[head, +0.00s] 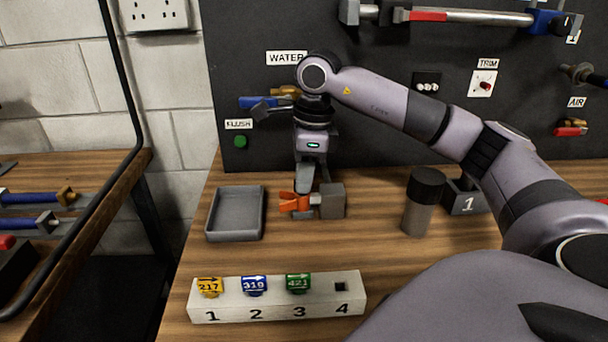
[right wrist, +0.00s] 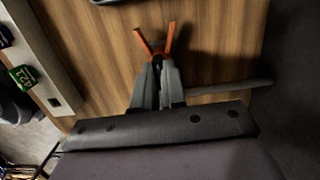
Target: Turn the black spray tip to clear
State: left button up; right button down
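An orange V-shaped guard (head: 295,203) sits against the grey block (head: 332,201) on the bench. It also shows in the right wrist view (right wrist: 155,42), its two wings spreading beyond my fingertips. My right gripper (head: 305,186) points down at the guard, its fingers close together. In the right wrist view the fingertips (right wrist: 157,66) meet the narrow end of the V, with something dark between them. I cannot make out the black spray tip; the fingers and guard hide that spot. Whether the fingers grip it is unclear. My left gripper is not in view.
A white rack (head: 277,308) holds yellow, blue and green tips in slots 1 to 3; slot 4 is empty. A grey tray (head: 210,222) lies left of the guard. A dark-capped cylinder (head: 421,205) stands to the right. A black panel (head: 385,130) rises behind.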

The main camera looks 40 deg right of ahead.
jog(key=shift+n+p, duration=0.3)
jog(key=shift+n, duration=1)
jog(key=n, duration=0.4)
jog(key=shift+g+p, duration=0.35)
jog(key=shift+g, duration=0.05)
jog(key=shift+f+n, duration=0.1)
jog(key=shift+n, duration=1.2)
jog(key=shift+n, duration=1)
jog(key=n, duration=0.3)
jog(key=shift+g+p, duration=0.4)
jog(key=n, duration=0.4)
jog(key=shift+s+f, duration=0.1)
